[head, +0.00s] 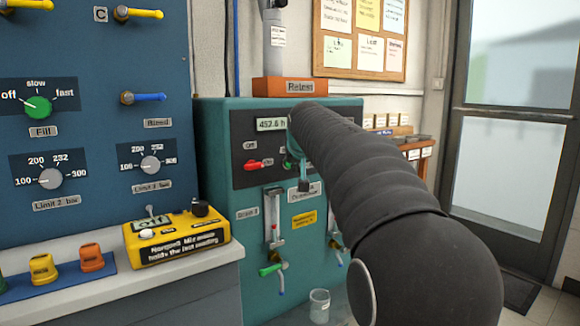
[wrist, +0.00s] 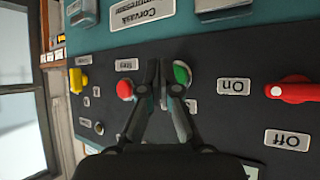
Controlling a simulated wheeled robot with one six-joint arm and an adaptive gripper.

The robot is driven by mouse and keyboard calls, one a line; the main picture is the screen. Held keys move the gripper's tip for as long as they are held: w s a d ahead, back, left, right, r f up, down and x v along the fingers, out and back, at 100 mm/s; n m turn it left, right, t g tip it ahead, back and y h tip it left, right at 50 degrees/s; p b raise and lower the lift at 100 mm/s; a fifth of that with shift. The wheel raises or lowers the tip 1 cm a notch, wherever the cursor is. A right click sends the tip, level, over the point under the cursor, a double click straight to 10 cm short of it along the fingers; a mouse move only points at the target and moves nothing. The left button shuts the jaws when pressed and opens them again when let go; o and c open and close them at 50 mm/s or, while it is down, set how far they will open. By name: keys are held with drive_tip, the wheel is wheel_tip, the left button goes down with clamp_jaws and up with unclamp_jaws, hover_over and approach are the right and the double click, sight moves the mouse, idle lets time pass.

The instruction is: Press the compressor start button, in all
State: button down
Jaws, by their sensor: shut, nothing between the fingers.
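The compressor is a teal cabinet (head: 220,150) with a dark control panel (wrist: 225,60). In the wrist view, which is upside down, a round green button (wrist: 182,74) and a round red button (wrist: 124,89) sit on the panel. A label reading Stop (wrist: 126,65) is by the red button. My gripper (wrist: 162,68) is shut and empty, its fingertips between the two buttons, close beside the green one and overlapping its edge in the picture. I cannot tell whether they touch it.
A red switch (wrist: 290,92) between On and Off labels and a yellow knob (wrist: 78,79) stick out of the same panel. A yellow meter box (head: 180,238) lies on the bench at left. A glass beaker (head: 319,305) stands low in front.

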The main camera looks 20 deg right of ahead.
drive_tip(key=shift+s, duration=0.15)
drive_tip(key=shift+s+d+b, duration=0.25)
drive_tip(key=shift+s+b, duration=0.1)
drive_tip(key=shift+s, duration=0.4)
drive_tip(key=shift+s+d+b, duration=0.25)
drive_tip(key=shift+s+b, duration=0.1)
drive_tip(key=shift+s, duration=0.4)
drive_tip(key=shift+s+d+b, duration=0.25)
drive_tip(key=shift+s+b, duration=0.1)
drive_tip(key=shift+s, duration=0.4)
wheel_tip(320, 180, down, 8)
drive_tip(key=s+g, duration=0.2)
drive_tip(key=s, duration=0.1)
drive_tip(key=s+a+f+g, duration=0.1)
drive_tip(key=s+a+f, duration=0.3)
drive_tip(key=s, duration=0.7)
drive_tip(key=s+a+f+n+g+y+p, duration=0.1)
drive_tip(key=s+a+f, duration=0.3)
drive_tip(key=s+f, duration=0.3)
drive_tip(key=s+a+f+n+g+y+p, duration=0.1)
drive_tip(key=s+a+f, duration=0.3)
drive_tip(key=s, duration=1.2)
drive_tip(key=shift+a+f, duration=0.35)
drive_tip(key=shift+f, duration=0.65)
